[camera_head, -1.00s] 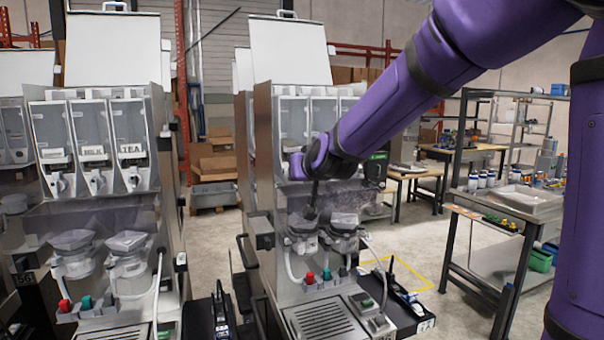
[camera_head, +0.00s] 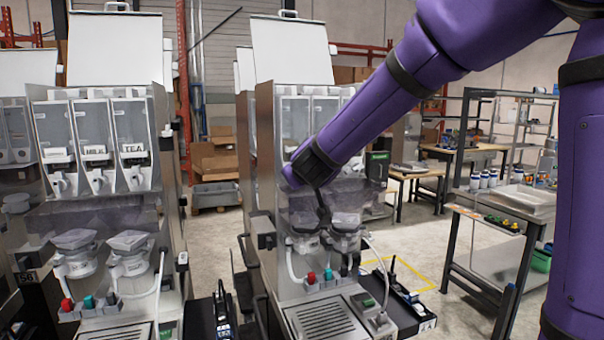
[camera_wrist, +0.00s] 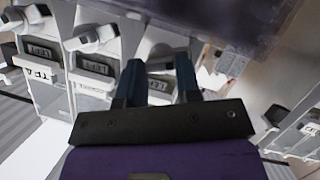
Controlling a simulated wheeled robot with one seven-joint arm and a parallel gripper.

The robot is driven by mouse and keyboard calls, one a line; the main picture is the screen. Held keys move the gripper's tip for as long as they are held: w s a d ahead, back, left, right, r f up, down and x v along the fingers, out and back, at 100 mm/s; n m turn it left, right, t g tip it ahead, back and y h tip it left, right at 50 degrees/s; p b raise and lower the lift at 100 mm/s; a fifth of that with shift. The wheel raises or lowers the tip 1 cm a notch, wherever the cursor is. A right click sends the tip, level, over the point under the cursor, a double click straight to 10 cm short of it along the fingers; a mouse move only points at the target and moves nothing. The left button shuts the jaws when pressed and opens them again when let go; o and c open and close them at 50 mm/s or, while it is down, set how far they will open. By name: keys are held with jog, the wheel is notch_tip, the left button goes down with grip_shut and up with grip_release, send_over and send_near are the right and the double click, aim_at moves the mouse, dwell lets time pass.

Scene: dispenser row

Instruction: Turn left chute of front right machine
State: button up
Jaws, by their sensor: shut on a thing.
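The front right machine (camera_head: 266,150) is a tall metal dispenser with clear canisters and a raised white lid, right of another machine in the head view. My wrist covers its left chute there, and my fingertips are hidden. In the wrist view, which is turned upside down, my gripper (camera_wrist: 159,74) has its two blue fingers on either side of the pale left chute (camera_wrist: 160,52) and is shut on it. Two neighbouring white chutes, the middle one (camera_wrist: 93,35) and the far one (camera_wrist: 28,14), are clear of my fingers.
Mixing bowls (camera_head: 345,222) and a drip tray (camera_head: 326,318) sit below the canisters. A second machine (camera_head: 95,140) stands to the left. A metal workbench (camera_head: 490,222) with small parts stands at right. Open floor lies between it and the machine.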

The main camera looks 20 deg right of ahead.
jog(key=shift+n+h, duration=0.3)
dwell(0.4)
jog(key=o, duration=0.9)
jog(key=v, duration=1)
jog(key=shift+s+r, duration=0.15)
jog(key=shift+s, duration=0.25)
